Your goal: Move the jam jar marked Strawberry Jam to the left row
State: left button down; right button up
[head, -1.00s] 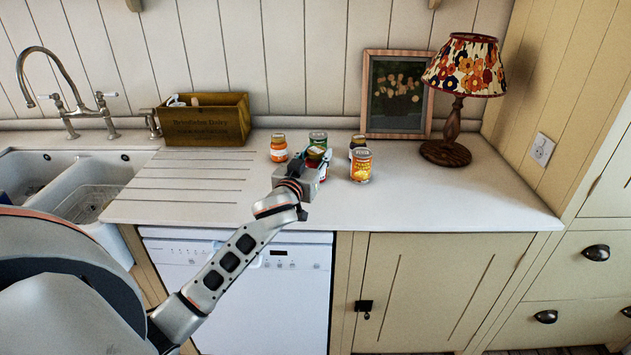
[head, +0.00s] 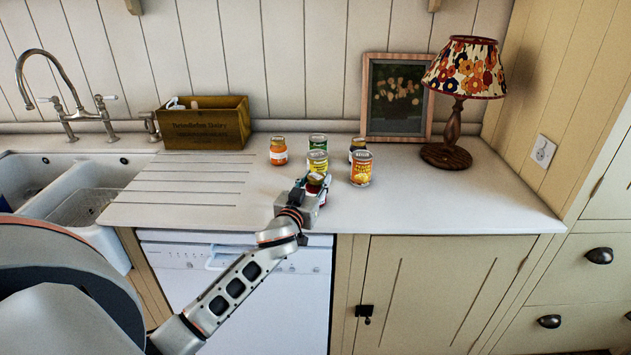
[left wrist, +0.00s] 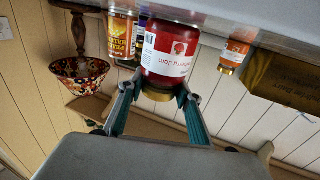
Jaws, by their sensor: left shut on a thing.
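The Strawberry Jam jar (left wrist: 168,52) is red with a white label and a gold lid, and appears upside down in the left wrist view. The left row shows one orange-labelled jar (head: 278,151). My right gripper is not in view.
In the middle row stand a yellow-green can (head: 317,162) and a green can (head: 318,143). On the right stand an orange can (head: 361,169) and a dark jar (head: 357,146). A wooden box (head: 205,127) is back left. The counter (head: 240,205) before the left jar is clear.

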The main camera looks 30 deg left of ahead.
pick_arm(q)
jog(key=c, duration=1.4)
grip_release()
jog(key=shift+f, duration=0.1)
jog(key=shift+s, duration=0.15)
jog(key=v, duration=1.2)
jog(key=s+d+f+m+g+h, duration=0.2)
jog(key=s+d+f, duration=0.4)
jog(key=f, duration=0.4)
jog(key=s+d+f+m+g+h, duration=0.2)
jog(key=s+d+f, duration=0.5)
jog(key=f, duration=0.3)
jog(key=s+d+f+m+g+h, duration=0.2)
jog(key=s+d+f+m+h, duration=0.1)
jog(key=s+d+f, duration=0.4)
jog(key=shift+s+f+g, duration=0.15)
jog(key=shift+s+f, duration=0.3)
jog(key=shift+f, duration=0.3)
jog(key=shift+s+f+g, duration=0.15)
jog(key=shift+s+f, duration=0.35)
jog(key=shift+f, duration=0.25)
jog(key=shift+c, duration=0.5)
